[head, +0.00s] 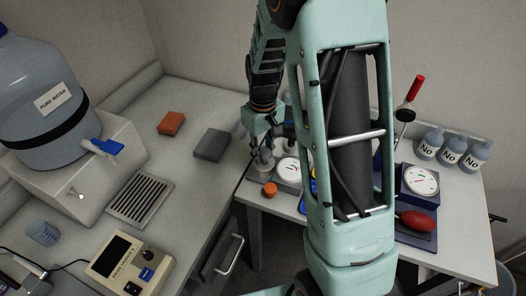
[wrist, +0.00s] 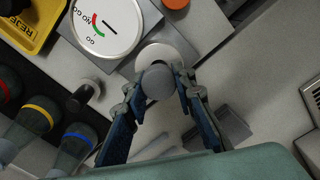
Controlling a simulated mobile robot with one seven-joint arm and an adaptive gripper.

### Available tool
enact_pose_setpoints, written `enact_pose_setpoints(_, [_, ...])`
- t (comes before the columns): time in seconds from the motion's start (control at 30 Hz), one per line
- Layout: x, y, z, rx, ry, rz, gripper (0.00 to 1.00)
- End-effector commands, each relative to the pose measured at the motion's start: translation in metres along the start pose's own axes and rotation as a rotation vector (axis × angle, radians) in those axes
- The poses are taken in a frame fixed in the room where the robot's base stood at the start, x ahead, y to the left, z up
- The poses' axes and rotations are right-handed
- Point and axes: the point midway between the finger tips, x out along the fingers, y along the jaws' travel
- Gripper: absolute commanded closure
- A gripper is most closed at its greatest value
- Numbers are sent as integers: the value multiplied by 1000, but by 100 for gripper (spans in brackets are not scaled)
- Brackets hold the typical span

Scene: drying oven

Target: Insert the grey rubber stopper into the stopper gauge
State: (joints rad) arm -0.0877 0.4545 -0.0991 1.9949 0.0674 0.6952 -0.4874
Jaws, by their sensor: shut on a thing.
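The grey rubber stopper (wrist: 158,84) is between the two fingers of my gripper (wrist: 157,92) in the wrist view, and the gripper is shut on it. The stopper gauge has a round dial (wrist: 103,27) marked GO and NO GO, and a pale round seat (wrist: 180,47) beside it. The stopper overlaps the near part of this seat in the picture; I cannot tell whether it touches it. In the head view my gripper (head: 262,155) is low beside the gauge dial (head: 288,170), with my arm covering much of the bench behind it.
An orange stopper (head: 270,189) stands close to the gauge. A yellow reject tray (wrist: 35,22) and a dark knob (wrist: 85,93) are nearby. Another dial device (head: 420,181) with a red bulb (head: 416,221) and several bottles (head: 452,149) stand right. Orange (head: 171,123) and grey (head: 212,145) blocks lie left.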

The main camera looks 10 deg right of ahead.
Motion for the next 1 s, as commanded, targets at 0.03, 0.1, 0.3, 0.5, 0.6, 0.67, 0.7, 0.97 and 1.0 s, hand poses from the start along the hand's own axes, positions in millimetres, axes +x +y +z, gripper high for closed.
enact_pose_setpoints(0.03, [2,0,0,0,0,0,93])
enact_pose_setpoints(0.1, [3,0,0,0,0,0,93])
enact_pose_setpoints(0.3, [7,0,0,0,0,0,93])
enact_pose_setpoints(0.5, [11,0,0,0,0,0,93])
enact_pose_setpoints(0.6, [14,0,0,0,0,0,93])
enact_pose_setpoints(0.67, [13,0,0,0,0,0,72])
enact_pose_setpoints(0.7, [13,0,0,0,0,0,67])
enact_pose_setpoints(0.97, [12,0,0,0,0,0,56])
enact_pose_setpoints(1.0, [12,0,0,0,-1,0,56])
